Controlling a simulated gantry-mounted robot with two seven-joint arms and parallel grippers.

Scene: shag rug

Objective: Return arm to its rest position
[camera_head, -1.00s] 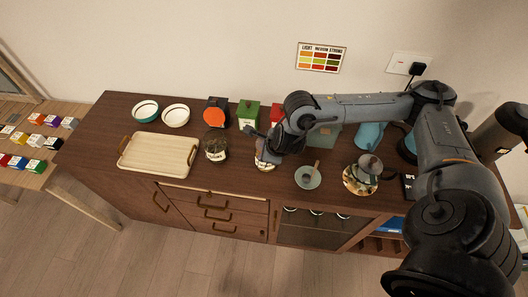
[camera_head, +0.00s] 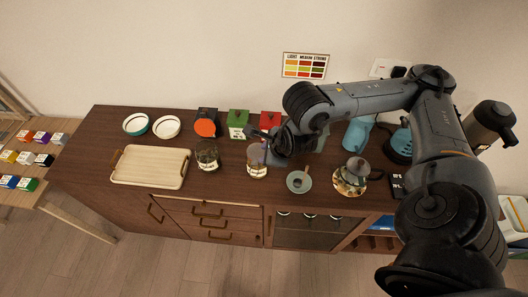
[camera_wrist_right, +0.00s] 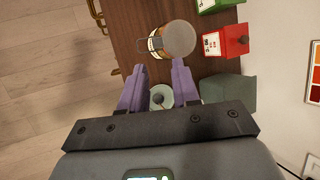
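My right arm reaches in from the right of the head view. Its gripper (camera_head: 262,139) is above the back part of the wooden cabinet (camera_head: 120,200), close to a glass jar (camera_head: 257,165). In the right wrist view its two purple fingers (camera_wrist_right: 160,70) are spread apart with nothing gripped between them. A lidded glass jar (camera_wrist_right: 178,38) is just past the fingertips, and a small bowl (camera_wrist_right: 161,97) shows lower between the fingers. My left gripper is in neither view.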

